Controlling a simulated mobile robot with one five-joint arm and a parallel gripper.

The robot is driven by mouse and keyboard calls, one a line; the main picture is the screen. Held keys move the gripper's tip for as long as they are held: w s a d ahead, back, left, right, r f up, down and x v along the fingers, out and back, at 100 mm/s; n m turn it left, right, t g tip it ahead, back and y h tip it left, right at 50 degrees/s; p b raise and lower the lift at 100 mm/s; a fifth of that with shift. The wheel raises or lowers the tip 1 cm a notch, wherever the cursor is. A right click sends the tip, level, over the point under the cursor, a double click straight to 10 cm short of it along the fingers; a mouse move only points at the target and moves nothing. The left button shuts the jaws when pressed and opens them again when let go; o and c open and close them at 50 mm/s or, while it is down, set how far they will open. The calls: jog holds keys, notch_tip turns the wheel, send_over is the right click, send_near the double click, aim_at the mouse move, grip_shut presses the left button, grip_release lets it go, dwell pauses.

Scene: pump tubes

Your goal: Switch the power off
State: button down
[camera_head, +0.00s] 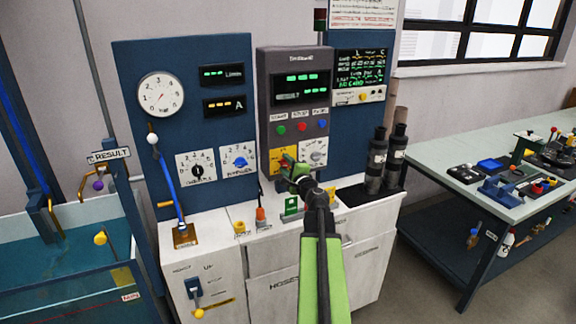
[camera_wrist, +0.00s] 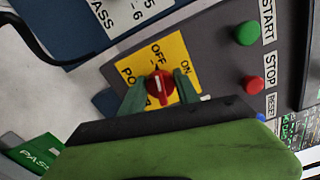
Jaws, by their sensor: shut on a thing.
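The power switch is a red knob (camera_wrist: 160,86) on a yellow plate (camera_wrist: 180,50) marked OFF, ON and POWER, in the wrist view. A white mark on the knob lies roughly in line with the word OFF; I cannot tell its exact setting. My gripper (camera_wrist: 159,93) has one green finger on each side of the knob and is shut on it. In the head view my gripper (camera_head: 290,168) reaches the yellow plate (camera_head: 276,162) at the lower left of the grey control panel (camera_head: 262,108). There it hides the knob.
Green (camera_wrist: 246,33) and red (camera_wrist: 252,85) buttons marked START and STOP sit close beside the plate. A dial (camera_head: 315,152) is right of it. Dark cylinders (camera_head: 376,160) stand on the cabinet at right. A water tank (camera_head: 60,280) is at left, a workbench (camera_head: 440,145) at right.

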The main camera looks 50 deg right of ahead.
jog(key=shift+s+f+n, duration=0.1)
jog(key=shift+n, duration=1.1)
jog(key=c, duration=0.9)
grip_release()
